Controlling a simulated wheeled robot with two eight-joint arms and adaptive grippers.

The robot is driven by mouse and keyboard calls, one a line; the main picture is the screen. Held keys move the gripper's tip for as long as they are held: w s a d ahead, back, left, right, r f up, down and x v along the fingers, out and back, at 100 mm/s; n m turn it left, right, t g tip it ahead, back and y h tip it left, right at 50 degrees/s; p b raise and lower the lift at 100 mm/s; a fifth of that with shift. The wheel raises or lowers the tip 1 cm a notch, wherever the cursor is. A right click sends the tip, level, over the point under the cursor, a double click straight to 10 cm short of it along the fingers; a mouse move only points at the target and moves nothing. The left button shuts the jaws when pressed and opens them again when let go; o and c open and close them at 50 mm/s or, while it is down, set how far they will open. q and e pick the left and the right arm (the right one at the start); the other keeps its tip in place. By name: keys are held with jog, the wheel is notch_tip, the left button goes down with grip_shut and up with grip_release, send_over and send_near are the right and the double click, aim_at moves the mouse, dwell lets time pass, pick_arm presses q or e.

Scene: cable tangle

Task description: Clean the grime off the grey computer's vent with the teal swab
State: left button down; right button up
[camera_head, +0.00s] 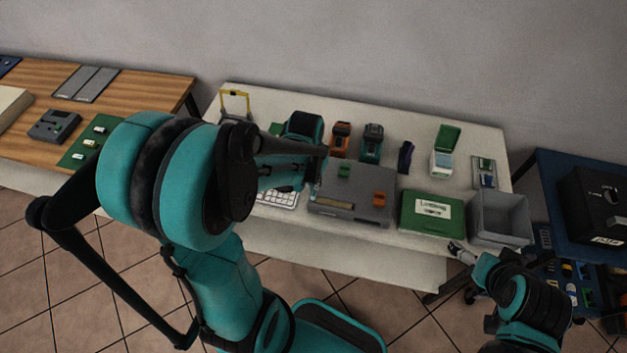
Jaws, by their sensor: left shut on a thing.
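The grey computer (352,208) lies flat on the white table. It has a green block and an orange block on top and a tan strip near its front left, where I cannot make out the vent or grime clearly. My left gripper (312,184) is over the computer's left edge, shut on a small thin thing that looks like the teal swab (316,190). My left arm hides part of the gripper and the table. My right gripper (457,250) is by the table's front edge, below the green case; its jaws are too small to read.
On the white table (420,140), a green labelled case (432,211) and a grey open bin (499,218) stand right of the computer. A white keyboard (279,199) lies left of it. Orange and teal tools (371,143) stand behind. A blue table with a black box (598,200) is at right.

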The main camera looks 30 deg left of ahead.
pick_arm(q)
jog(key=shift+d, duration=0.15)
jog(key=shift+w+d, duration=0.2)
jog(key=shift+d, duration=0.4)
jog(key=shift+w+d, duration=0.3)
jog(key=shift+d, duration=0.6)
jog(key=shift+w+d+b, duration=0.15)
jog(key=shift+d+b, duration=0.15)
jog(key=shift+d, duration=0.15)
jog(key=shift+d, duration=0.15)
